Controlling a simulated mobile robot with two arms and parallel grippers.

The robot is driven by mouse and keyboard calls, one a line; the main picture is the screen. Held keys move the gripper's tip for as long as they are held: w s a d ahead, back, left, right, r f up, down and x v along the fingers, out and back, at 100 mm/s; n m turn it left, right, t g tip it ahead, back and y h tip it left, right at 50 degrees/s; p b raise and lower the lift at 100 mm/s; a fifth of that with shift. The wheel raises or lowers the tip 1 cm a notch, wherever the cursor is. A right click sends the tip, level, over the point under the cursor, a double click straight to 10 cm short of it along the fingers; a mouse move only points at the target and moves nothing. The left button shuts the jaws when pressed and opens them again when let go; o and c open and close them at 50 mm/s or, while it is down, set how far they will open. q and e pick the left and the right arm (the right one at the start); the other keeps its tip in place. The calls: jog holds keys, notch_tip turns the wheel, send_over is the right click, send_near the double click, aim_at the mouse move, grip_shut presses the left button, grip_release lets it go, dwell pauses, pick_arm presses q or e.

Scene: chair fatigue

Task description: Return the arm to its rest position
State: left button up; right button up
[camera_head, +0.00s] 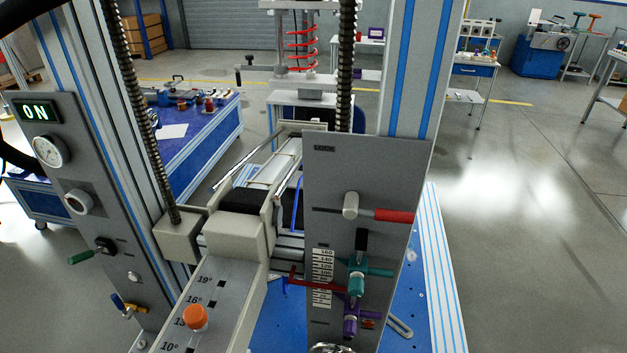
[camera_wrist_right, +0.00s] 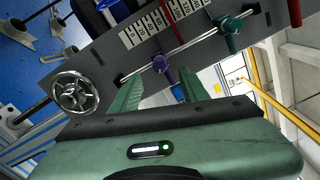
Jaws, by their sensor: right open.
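My right gripper (camera_wrist_right: 162,93) shows in the right wrist view, with two green fingers spread apart and nothing between them. It is close to the grey control panel (camera_wrist_right: 110,66), near the purple clamp (camera_wrist_right: 160,63) and the teal clamp (camera_wrist_right: 229,36) on their rail; I cannot tell whether the fingers touch the panel. In the head view the lock panel (camera_head: 330,170) carries a red-tipped lever (camera_head: 393,215), a teal clamp (camera_head: 357,283) and a purple clamp (camera_head: 350,318). Neither gripper shows in the head view.
A handwheel (camera_wrist_right: 75,92) sits on the panel left of my fingers. The left panel has an ON display (camera_head: 37,112) and a gauge (camera_head: 48,151). An orange knob (camera_head: 195,318) stands on the angle scale. Open floor (camera_head: 520,220) lies to the right.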

jog(key=a+f+n+g+y, duration=0.15)
jog(key=f+n+y, duration=0.25)
jog(key=f+n, duration=0.45)
jog(key=a+f+n+g+y, duration=0.1)
jog(key=a+f+n+y, duration=0.4)
jog(key=f, duration=0.6)
jog(key=s+d+f+n+g, duration=0.2)
jog(key=f+n, duration=0.1)
jog(key=f, duration=0.3)
jog(key=s+d+f+n+g, duration=0.2)
jog(key=f+n, duration=0.1)
jog(key=f, duration=0.3)
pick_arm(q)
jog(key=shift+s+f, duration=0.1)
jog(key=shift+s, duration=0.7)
pick_arm(e)
jog(key=s+d+f+n+g+h, duration=0.4)
jog(key=s+d+f+n+g, duration=0.4)
jog(key=s+d+f, duration=1)
jog(key=s+f+g, duration=0.1)
jog(key=s+g, duration=0.1)
jog(key=s, duration=0.1)
jog(key=shift+d+f, duration=0.2)
jog(key=shift+f, duration=0.05)
